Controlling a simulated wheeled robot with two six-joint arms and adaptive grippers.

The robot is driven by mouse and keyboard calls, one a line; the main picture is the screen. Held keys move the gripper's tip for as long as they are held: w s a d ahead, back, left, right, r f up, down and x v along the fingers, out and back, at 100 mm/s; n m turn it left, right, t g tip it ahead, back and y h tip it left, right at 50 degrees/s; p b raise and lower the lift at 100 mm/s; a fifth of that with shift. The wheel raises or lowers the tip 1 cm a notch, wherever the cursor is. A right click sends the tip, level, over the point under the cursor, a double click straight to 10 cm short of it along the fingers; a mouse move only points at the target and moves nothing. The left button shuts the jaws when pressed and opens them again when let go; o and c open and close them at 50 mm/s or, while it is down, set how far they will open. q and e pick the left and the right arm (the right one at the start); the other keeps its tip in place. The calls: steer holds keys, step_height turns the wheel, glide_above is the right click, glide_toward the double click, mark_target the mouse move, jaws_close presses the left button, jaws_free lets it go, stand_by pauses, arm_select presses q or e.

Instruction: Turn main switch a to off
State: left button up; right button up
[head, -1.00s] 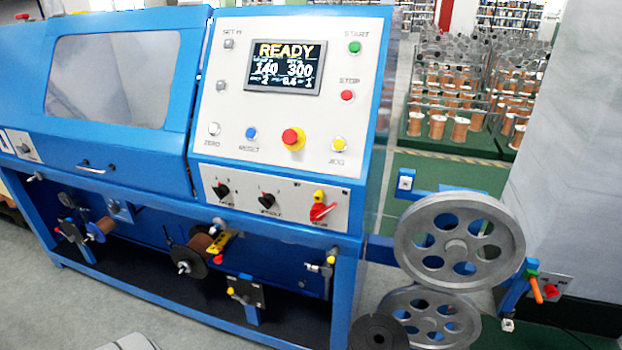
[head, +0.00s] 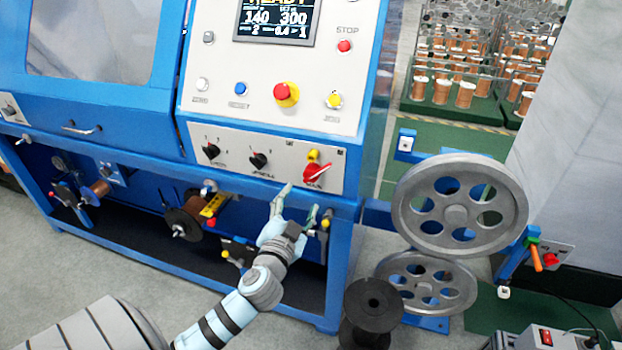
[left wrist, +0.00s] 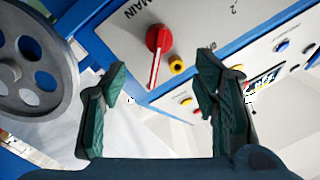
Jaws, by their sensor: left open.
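The main switch (head: 317,173) is a red rotary handle on the lower white panel of the blue machine, below a small yellow part. Its handle lies tilted in the head view, and the word MAIN is printed beside it. In the left wrist view the red handle (left wrist: 158,50) shows ahead, between and beyond the fingers. My left gripper (head: 300,203) is open and empty, just below and left of the switch, apart from it. Its two green fingers (left wrist: 165,100) stand wide apart in the wrist view. My right gripper is not in view.
Two black selector knobs (head: 258,160) sit left of the switch. A red emergency button (head: 286,94) and a yellow button (head: 333,100) are above. A grey pulley wheel (head: 459,209) stands at right, with a black spool (head: 373,305) below it.

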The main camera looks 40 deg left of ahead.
mark_target(310, 179)
arm_select(q)
steer(key=x, duration=1)
steer(key=shift+w, duration=0.35)
jaws_close()
